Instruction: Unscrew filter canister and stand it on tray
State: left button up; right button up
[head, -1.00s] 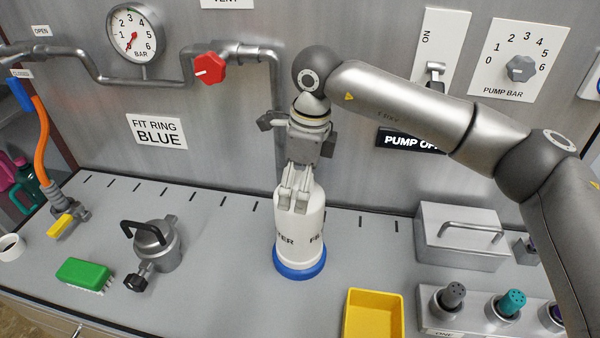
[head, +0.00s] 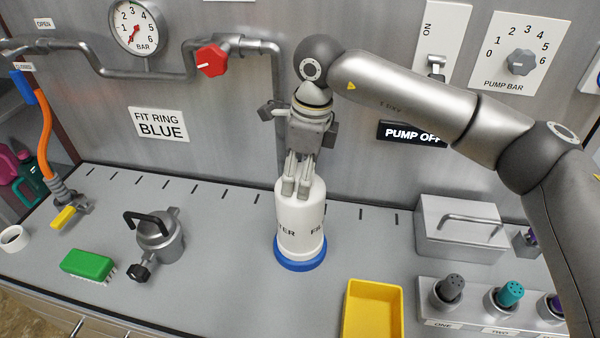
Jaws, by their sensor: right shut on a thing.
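The white filter canister (head: 301,228) stands upright on the grey worktop with the blue tray (head: 300,261), a round disc, under its base. My right gripper (head: 296,190) points down from above and is shut on the canister's narrow upper part. The gripper hides part of the canister's top. Dark lettering shows on the canister's side. A pipe (head: 279,110) comes down the wall behind my gripper. My left gripper is not in view.
A yellow bin (head: 372,312) stands to the front right of the canister. A metal box (head: 462,228) and socket rack (head: 480,318) are to the right. Worktop between pot and canister is clear.

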jog(key=o, duration=0.6)
jog(key=shift+d+f, duration=0.1)
jog(key=shift+f, duration=0.4)
jog(key=c, duration=0.8)
jog(key=shift+n+b, duration=0.3)
jog(key=shift+n, duration=0.6)
jog(key=shift+c, duration=0.3)
jog(key=shift+n, duration=0.3)
jog(key=shift+c, duration=0.6)
jog(key=shift+w+r, duration=0.1)
jog(key=shift+r, duration=0.15)
